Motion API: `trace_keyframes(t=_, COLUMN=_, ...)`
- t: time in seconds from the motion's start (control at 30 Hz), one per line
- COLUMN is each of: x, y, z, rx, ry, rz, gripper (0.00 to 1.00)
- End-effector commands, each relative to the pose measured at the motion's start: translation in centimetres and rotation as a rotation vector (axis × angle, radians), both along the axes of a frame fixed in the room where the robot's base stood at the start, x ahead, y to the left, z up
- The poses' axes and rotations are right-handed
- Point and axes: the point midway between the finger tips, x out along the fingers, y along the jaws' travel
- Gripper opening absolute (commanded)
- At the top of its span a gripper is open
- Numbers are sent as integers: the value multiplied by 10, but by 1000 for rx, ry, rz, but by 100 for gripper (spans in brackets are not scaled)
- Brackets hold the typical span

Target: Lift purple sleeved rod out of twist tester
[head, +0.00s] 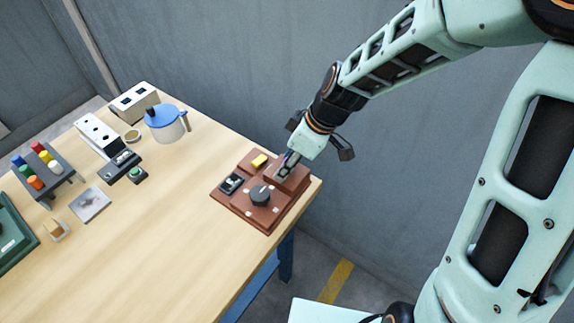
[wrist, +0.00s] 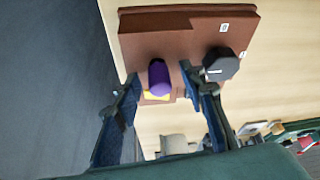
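The twist tester (head: 240,204) is a reddish-brown box at the table's right corner, with a black knob (head: 260,195), a black switch (head: 231,183) and a yellow block (head: 259,160). It also shows in the wrist view (wrist: 180,45). The purple sleeved rod (wrist: 158,78) stands out of the tester, end towards the camera, in the wrist view. My gripper (wrist: 160,76) is open, one finger on each side of the rod, with visible gaps. In the head view my gripper (head: 286,167) is over the tester's back right part and mostly hides the rod.
The black knob (wrist: 220,65) is close beside the right finger in the wrist view. A blue-lidded jug (head: 166,125), white boxes (head: 98,135) and a rack of coloured pegs (head: 42,170) stand on the left. The wooden table (head: 160,210) is clear left of the tester.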

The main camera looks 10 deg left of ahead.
Motion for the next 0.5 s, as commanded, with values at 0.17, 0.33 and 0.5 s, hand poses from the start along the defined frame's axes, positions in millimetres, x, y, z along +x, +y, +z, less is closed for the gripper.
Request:
trace_keyframes(t=0.17, x=0, y=0, z=0, rx=0, ry=0, rz=0, gripper=29)
trace_keyframes(t=0.33, x=0, y=0, z=0, rx=0, ry=0, rz=0, gripper=11)
trace_keyframes(t=0.5, x=0, y=0, z=1, rx=0, ry=0, rz=0, gripper=0)
